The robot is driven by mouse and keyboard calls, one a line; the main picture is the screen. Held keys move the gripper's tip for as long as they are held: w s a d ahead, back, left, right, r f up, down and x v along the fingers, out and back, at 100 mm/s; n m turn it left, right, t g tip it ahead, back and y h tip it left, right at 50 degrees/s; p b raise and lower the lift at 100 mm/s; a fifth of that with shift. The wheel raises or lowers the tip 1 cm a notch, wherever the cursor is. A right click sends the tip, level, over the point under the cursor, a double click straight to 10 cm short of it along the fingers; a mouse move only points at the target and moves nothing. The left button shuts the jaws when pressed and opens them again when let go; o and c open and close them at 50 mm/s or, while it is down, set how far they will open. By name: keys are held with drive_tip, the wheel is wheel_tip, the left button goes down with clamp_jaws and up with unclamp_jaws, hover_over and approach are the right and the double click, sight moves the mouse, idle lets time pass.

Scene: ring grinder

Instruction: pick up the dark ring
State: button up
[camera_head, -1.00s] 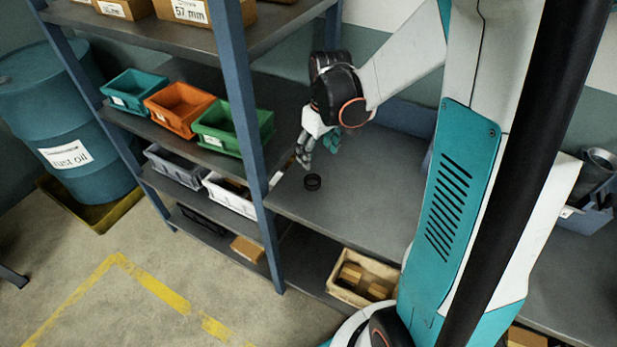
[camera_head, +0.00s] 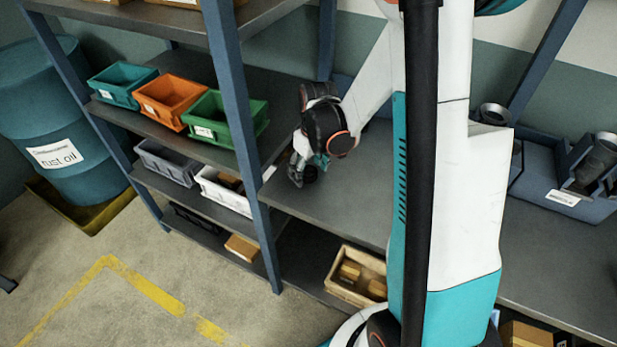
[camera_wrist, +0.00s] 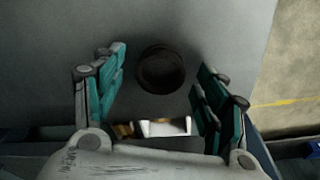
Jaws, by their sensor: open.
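The dark ring (camera_wrist: 161,70) lies on the grey shelf (camera_wrist: 215,30), between and a little beyond the fingertips of my gripper (camera_wrist: 160,72) in the wrist view. My gripper is open, with one teal finger on each side of the ring and a gap to each. In the head view the ring (camera_head: 309,174) shows small and partly hidden beside my gripper (camera_head: 298,172), which is low over the shelf near the blue post. I cannot tell the exact height of the fingertips from this view.
A blue upright post (camera_head: 240,130) stands left of my gripper. Teal, orange (camera_head: 170,100) and green bins (camera_head: 225,118) sit beyond it. A wooden box (camera_head: 357,275) is on the lower shelf, and blue holders (camera_head: 565,180) stand at right. The shelf surface right of the ring is clear.

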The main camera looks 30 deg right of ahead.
drive_tip(key=c, duration=1.2)
drive_tip(key=shift+r, duration=0.1)
drive_tip(key=shift+c, duration=0.2)
